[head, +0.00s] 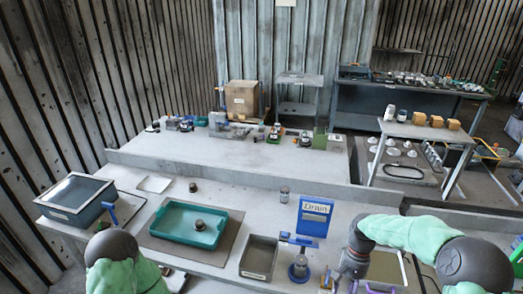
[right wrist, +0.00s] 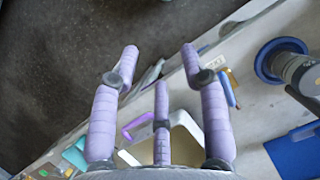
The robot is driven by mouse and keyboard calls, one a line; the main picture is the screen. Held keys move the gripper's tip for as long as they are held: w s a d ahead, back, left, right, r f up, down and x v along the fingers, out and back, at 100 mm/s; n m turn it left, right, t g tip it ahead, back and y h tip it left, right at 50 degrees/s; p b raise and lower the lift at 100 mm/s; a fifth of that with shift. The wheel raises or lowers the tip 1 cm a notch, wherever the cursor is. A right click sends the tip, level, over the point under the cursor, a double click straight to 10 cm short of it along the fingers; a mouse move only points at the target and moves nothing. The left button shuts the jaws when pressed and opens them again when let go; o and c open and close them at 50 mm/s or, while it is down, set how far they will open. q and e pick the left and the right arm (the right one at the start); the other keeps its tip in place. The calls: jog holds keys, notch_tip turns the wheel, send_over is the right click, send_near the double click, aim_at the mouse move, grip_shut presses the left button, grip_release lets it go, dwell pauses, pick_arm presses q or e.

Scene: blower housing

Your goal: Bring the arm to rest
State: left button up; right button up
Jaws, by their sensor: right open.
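My right gripper (right wrist: 159,60) has three lilac fingers. They are spread apart in the right wrist view, with nothing between their tips. It hangs over the front edge of the grey bench, with dark floor beyond its tips. In the head view my right arm comes in from the right and bends down to the bench's front right; its fingers are not clear there. My left arm shows only as a green sleeve and dark joint at the bottom left, and its gripper is out of the picture.
A blue-based grey fixture (head: 299,268) stands near my right wrist and also shows in the right wrist view (right wrist: 272,62). A blue sign (head: 314,215) stands behind.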

jog(key=s+a+f+t+y+b, duration=0.1)
jog(key=a+f+b, duration=0.15)
jog(key=f, duration=0.35)
jog(key=s+a+f+n+b, duration=0.1)
jog(key=s+a+f, duration=0.1)
jog(key=a+f, duration=0.3)
jog(key=s+a+f+t+y+b, duration=0.1)
jog(key=a+f, duration=0.1)
jog(key=f, duration=0.6)
pick_arm(q)
notch_tip(320, 180, down, 10)
jog(key=b, duration=0.5)
jog(key=shift+w+f, duration=0.25)
jog(key=shift+w, duration=0.1)
pick_arm(e)
jog(key=s+a+f+t, duration=0.2)
jog(key=s+a+f, duration=0.4)
jog(key=s+f, duration=0.5)
jog(key=shift+a+f+n, duration=0.25)
jog(key=shift+f+n, duration=0.15)
jog(key=shift+f, duration=0.25)
